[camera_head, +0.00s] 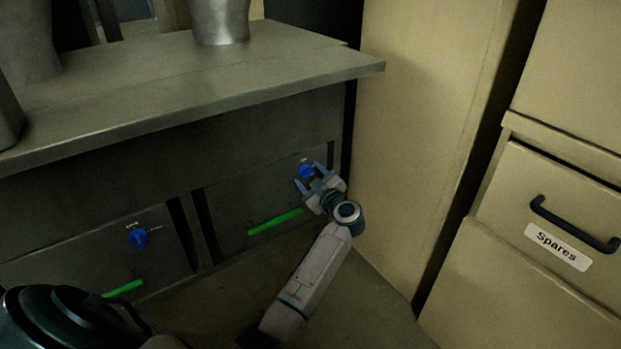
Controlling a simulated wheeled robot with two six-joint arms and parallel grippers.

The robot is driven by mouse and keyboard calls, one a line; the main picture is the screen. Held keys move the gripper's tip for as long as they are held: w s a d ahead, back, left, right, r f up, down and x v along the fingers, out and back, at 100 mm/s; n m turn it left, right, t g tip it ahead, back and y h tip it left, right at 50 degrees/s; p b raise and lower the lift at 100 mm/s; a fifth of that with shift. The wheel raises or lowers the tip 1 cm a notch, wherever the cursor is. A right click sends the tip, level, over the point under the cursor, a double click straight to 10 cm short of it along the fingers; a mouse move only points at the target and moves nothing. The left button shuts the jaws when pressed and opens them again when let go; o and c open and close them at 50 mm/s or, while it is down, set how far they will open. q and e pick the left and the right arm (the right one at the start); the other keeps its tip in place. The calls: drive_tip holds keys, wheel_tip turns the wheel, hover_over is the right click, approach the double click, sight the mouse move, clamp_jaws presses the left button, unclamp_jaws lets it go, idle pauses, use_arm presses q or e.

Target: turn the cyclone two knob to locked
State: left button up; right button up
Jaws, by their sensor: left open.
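A blue knob (306,171) sits on the right-hand dark panel under the counter. A second blue knob (138,238) sits on the left-hand panel, with small markings too small to read. I cannot read which knob is cyclone two. My left gripper (311,176) is open at the right-hand knob, its two blue-grey fingertips on either side of it in the picture. I cannot tell whether they touch it. The gripper partly covers the marks around that knob. My right gripper is not in view.
Green bars mark the right panel (275,222) and left panel (123,288). A grey counter (200,95) overhangs both knobs and carries metal vessels. A beige cabinet (425,130) stands close on the right, beside a drawer labelled "Spares" (557,246) with a black handle.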

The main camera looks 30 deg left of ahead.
use_arm(q)
drive_tip(key=shift+c, duration=0.5)
clamp_jaws()
